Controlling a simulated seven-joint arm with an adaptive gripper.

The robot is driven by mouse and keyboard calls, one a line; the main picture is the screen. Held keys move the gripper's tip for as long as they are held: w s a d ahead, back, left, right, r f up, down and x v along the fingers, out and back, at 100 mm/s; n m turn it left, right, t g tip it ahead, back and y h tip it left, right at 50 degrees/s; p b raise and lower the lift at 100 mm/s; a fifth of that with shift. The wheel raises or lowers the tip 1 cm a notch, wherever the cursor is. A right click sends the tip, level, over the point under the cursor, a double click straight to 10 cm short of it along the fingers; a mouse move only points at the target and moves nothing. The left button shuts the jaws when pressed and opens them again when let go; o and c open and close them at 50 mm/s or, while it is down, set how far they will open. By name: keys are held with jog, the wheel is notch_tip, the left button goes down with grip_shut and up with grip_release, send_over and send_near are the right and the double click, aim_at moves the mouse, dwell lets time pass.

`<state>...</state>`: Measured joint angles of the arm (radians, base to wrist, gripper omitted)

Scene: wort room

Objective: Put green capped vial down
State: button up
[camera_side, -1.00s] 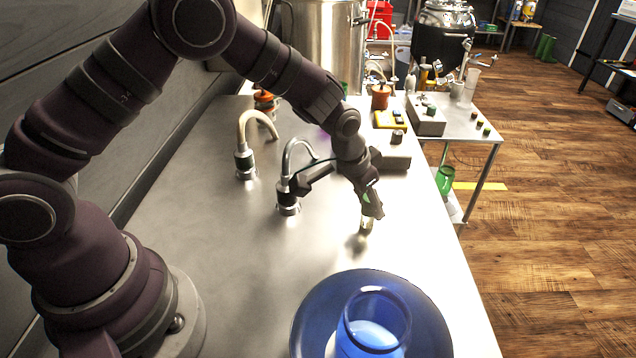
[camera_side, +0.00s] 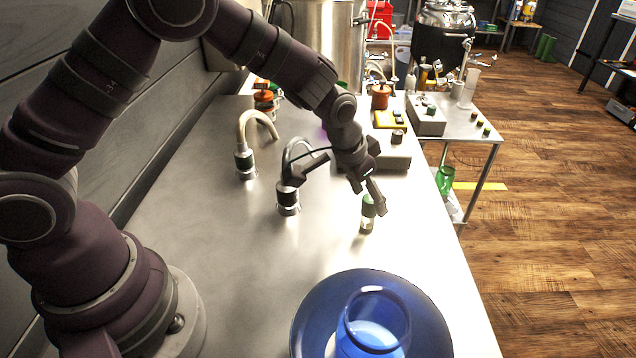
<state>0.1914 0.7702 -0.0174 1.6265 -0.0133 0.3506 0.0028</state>
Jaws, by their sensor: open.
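The green capped vial (camera_side: 367,215) stands upright on the steel table (camera_side: 250,262), with its green cap at the top and a small clear body below. My gripper (camera_side: 368,195) is open, just above and behind the vial. One finger reaches down to the right of the cap. I cannot tell whether a finger still touches the cap.
A blue plate (camera_side: 313,315) with a blue jar (camera_side: 375,325) takes up the front of the table. A hooked metal tap (camera_side: 288,195) stands left of my gripper, and a beige hose tap (camera_side: 245,155) is farther left. A grey box (camera_side: 392,158) sits behind. Bare table lies left of the vial.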

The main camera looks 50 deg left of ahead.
jog(key=d+v, duration=0.1)
jog(key=v, duration=0.9)
jog(key=s+a+r+n, duration=0.1)
jog(key=s+a+r, duration=0.2)
jog(key=s, duration=0.4)
jog(key=s+a+r+n+t, duration=0.1)
jog(key=s+a+r, duration=0.2)
jog(key=s, duration=0.5)
jog(key=shift+s+a+y, duration=0.2)
jog(key=shift+a+y, duration=0.2)
jog(key=shift+a, duration=0.4)
